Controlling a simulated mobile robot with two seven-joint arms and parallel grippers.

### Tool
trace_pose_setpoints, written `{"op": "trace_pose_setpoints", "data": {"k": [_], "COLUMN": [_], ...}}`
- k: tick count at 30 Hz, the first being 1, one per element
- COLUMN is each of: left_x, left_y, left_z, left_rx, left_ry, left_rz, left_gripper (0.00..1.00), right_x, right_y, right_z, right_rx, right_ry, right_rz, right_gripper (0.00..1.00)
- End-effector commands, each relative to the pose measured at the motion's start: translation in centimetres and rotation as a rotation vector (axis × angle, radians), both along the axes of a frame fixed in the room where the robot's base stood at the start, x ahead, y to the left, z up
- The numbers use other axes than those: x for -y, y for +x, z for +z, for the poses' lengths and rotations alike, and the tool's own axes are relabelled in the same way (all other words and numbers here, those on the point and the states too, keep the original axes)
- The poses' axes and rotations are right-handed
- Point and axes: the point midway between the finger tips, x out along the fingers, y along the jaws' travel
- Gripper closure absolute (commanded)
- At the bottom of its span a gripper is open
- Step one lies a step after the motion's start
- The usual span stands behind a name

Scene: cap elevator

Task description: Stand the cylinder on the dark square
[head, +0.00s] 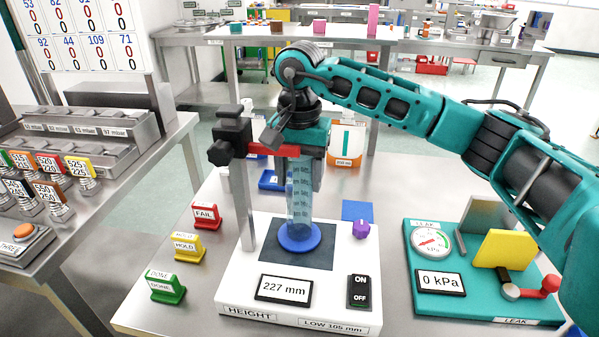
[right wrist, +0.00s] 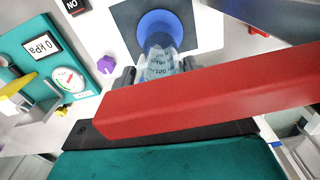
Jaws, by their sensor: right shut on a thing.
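The clear graduated cylinder (head: 299,205) with a round blue base (head: 299,238) is upright over the dark square (head: 297,263) on the white height gauge. Its base appears inside the square's outline; I cannot tell for sure whether it touches. My right gripper (head: 303,172) is shut on the cylinder's upper part, pointing down. In the right wrist view, the blue base (right wrist: 160,27) shows against the dark square (right wrist: 203,25) beyond my fingers (right wrist: 158,72). The gauge's red arm (head: 274,150) is close by the gripper and hides part of it. My left gripper is not in view.
The gauge display (head: 284,288) reads 227 mm. A purple knob (head: 361,230) and blue pad (head: 357,210) lie right of the square. A teal leak tester (head: 480,300) stands at right. FAIL, HOLD and DONE blocks (head: 185,246) stand left of the gauge's post (head: 242,205).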

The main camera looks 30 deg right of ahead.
Motion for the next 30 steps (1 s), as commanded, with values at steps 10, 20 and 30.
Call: {"op": "trace_pose_setpoints", "data": {"k": [10, 20, 30], "left_x": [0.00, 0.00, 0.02], "left_y": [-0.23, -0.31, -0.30], "left_z": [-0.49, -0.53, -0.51], "left_rx": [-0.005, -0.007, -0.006], "left_ry": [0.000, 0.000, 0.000], "left_rz": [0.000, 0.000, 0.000], "left_gripper": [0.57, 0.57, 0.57], "right_x": [0.01, 0.01, 0.01], "right_y": [0.00, 0.00, 0.04], "right_z": [-0.48, -0.48, 0.24], "right_rx": [0.000, 0.000, 0.001], "right_ry": [0.000, 0.000, 0.000], "right_rz": [0.000, 0.000, 0.000], "right_gripper": [0.92, 0.13, 0.13]}}
